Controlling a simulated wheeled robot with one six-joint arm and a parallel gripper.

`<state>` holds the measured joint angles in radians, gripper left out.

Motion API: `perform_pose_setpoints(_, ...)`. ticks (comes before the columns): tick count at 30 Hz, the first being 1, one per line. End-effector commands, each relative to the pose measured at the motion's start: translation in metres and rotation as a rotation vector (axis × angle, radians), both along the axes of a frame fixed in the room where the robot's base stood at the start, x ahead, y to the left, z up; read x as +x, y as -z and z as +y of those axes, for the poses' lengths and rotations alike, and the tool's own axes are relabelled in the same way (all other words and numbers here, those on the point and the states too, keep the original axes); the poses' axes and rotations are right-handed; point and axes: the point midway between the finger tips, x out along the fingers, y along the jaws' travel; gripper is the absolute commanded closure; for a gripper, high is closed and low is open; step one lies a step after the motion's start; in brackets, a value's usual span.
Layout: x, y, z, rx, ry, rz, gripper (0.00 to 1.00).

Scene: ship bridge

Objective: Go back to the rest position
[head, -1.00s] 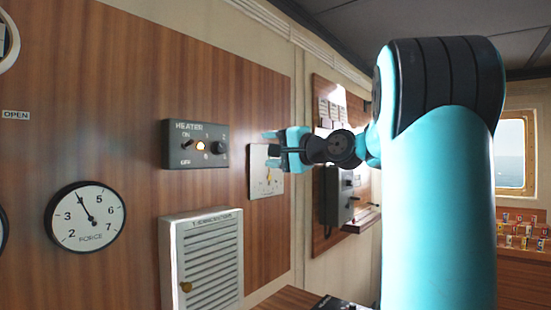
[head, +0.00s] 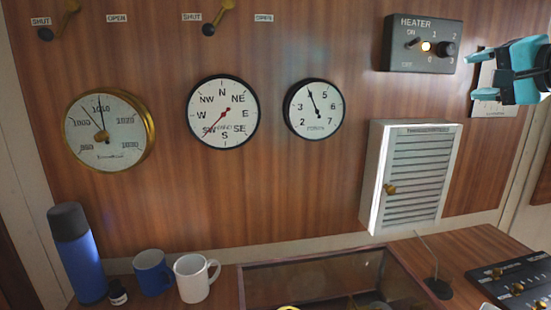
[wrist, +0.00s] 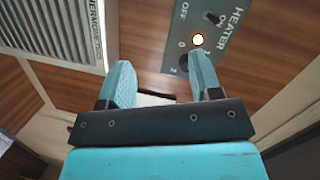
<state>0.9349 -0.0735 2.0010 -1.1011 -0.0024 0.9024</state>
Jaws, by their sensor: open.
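My gripper (head: 476,75) is at the right edge of the head view, just right of the heater panel and in front of a pale wall plate (head: 488,105). Its two teal fingers are apart with nothing between them. In the wrist view the open fingers (wrist: 162,75) point toward the wooden wall. The heater panel (head: 400,55) is a dark box with a toggle switch, a lit orange lamp and a round knob. It also shows in the wrist view (wrist: 210,30), where one finger overlaps the knob's edge. I cannot tell whether they touch.
A white louvred cabinet (head: 377,180) is on the wall below the heater panel. Three round gauges hang left of it. A blue flask (head: 78,260), a blue mug (head: 152,275) and a white mug (head: 192,280) stand on the counter, near a glass-topped case (head: 310,270).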

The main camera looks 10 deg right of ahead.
Motion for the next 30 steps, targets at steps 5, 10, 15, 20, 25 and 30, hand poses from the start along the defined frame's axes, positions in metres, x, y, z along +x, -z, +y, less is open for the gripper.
perform_pose_setpoints(5, -0.001, 0.076, 0.128, -0.244, -0.321, 0.216, 0.41)
perform_pose_setpoints(10, -0.058, 0.148, 0.229, -0.526, -0.692, 0.384, 0.41)
perform_pose_setpoints(15, -0.142, 0.207, 0.283, -0.804, -1.076, 0.488, 0.41)
perform_pose_setpoints(20, -0.199, 0.237, 0.294, -0.975, -1.32, 0.531, 0.41)
perform_pose_setpoints(25, -0.219, 0.246, 0.293, -1.038, -1.41, 0.545, 0.41)
perform_pose_setpoints(30, -0.219, 0.246, 0.293, -1.038, -1.41, 0.545, 0.41)
